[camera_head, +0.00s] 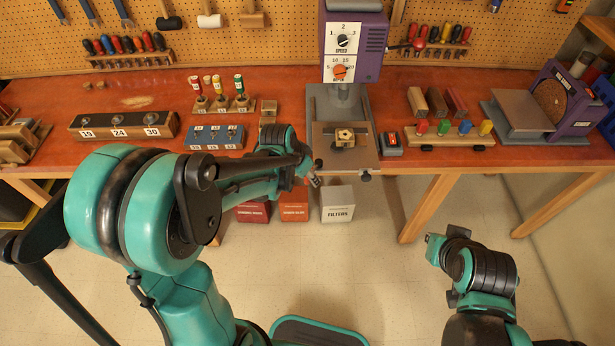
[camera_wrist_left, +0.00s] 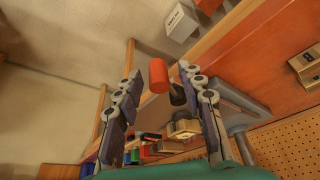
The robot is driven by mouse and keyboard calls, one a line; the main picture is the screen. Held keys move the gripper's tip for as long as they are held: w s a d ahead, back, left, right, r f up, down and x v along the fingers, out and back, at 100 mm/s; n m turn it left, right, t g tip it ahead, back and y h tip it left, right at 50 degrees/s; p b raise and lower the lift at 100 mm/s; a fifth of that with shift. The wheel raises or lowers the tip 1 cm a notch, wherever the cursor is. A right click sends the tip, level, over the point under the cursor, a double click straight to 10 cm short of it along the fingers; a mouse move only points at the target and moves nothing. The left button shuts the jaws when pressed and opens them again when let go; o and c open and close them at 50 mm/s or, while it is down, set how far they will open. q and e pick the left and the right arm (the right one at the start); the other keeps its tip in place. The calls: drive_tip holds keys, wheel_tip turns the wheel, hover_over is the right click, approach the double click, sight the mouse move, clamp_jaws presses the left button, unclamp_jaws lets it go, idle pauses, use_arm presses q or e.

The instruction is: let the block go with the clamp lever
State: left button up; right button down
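The wooden block (camera_head: 344,137) sits on the grey drill press table (camera_head: 330,156); it also shows in the left wrist view (camera_wrist_left: 184,129). The clamp lever's red-orange handle (camera_wrist_left: 158,76), on a dark rod, stands between the spread fingertips of my left gripper (camera_wrist_left: 160,72). The fingers are open, with a gap visible on both sides of the handle. In the head view my left gripper (camera_head: 314,174) is at the table's front left corner and hides most of the lever. My right gripper (camera_head: 436,247) is low over the floor, away from the bench; its fingers are unclear.
The drill press (camera_head: 352,45) rises behind the block. A rack of coloured-handled tools (camera_head: 455,136) and a sander (camera_head: 545,105) stand to the right. A blue numbered block (camera_head: 213,137) lies left. Bins, including a white one (camera_head: 338,204), stand below the bench edge.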

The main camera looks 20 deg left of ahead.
use_arm(q)
drive_tip(key=shift+f, duration=0.1)
clamp_jaws()
idle(0.3)
drive_tip(key=w+a+m+g+h+b, duration=0.1)
drive_tip(key=w+a+m, duration=0.4)
drive_tip(key=m, duration=0.6)
drive_tip(key=shift+a+m+g+h+b, duration=0.15)
drive_tip(key=shift+m+g+h+b, duration=0.2)
drive_tip(key=shift+g+h, duration=0.75)
drive_tip(key=shift+g+y, duration=0.3)
drive_tip(key=shift+y, duration=0.1)
